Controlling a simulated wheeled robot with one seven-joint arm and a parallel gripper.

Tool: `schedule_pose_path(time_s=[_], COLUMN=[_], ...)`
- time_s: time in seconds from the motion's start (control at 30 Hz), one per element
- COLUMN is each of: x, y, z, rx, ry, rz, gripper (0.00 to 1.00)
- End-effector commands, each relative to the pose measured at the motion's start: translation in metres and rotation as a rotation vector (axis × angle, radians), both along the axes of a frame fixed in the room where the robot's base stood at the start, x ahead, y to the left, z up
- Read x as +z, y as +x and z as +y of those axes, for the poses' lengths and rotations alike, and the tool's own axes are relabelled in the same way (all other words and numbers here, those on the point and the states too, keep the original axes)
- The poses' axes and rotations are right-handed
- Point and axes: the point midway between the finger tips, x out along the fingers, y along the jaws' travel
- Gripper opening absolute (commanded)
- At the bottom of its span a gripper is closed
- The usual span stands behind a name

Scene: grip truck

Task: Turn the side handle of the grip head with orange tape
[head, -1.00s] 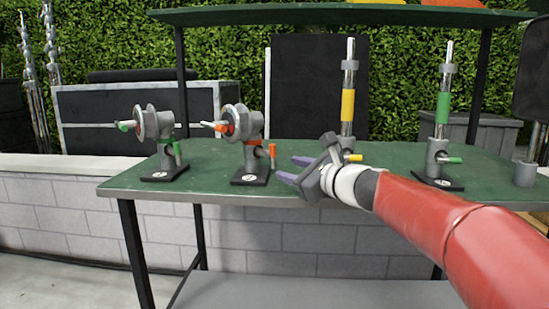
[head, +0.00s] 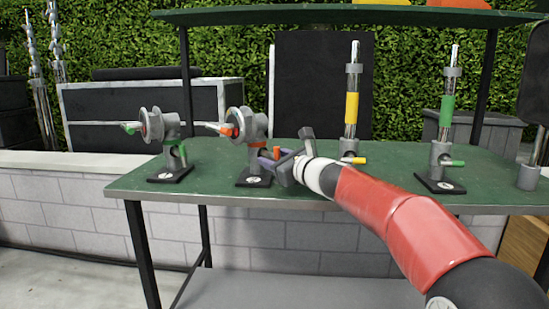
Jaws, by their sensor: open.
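The grip head with orange tape (head: 246,124) stands upright on a black base (head: 254,178) on the green table. An orange tape band (head: 258,145) is around its post, and a second orange-tipped handle (head: 222,130) points left from its round disc. Its orange side handle (head: 276,154) is on the right of the post and is partly hidden by my gripper. The jaws are open. I cannot tell whether the fingers touch the handle or sit around it.
A grip head with green tape (head: 158,125) stands to the left. Upright poles with yellow tape (head: 352,105) and green tape (head: 446,112) stand to the right. The green table (head: 310,206) is clear along its front edge. A shelf (head: 345,14) spans above.

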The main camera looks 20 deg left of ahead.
Motion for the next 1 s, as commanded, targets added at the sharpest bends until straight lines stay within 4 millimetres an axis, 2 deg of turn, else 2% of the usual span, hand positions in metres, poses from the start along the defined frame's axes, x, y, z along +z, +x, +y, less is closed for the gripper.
schedule_pose_path(time_s=[0.03, 0.33, 0.67, 1.0], x=[0.0, 0.0001, -0.0014, -0.004], y=[-0.0001, -0.0002, -0.0004, -0.0005], z=[-0.0002, -0.0003, -0.0004, -0.0003], rx=[0.0, 0.0, 0.0, 0.001], ry=[0.0, 0.0, -0.019, -0.136], rz=[0.0, 0.0, -0.033, -0.225], gripper=[0.4, 0.01, 0.0, 0.0])
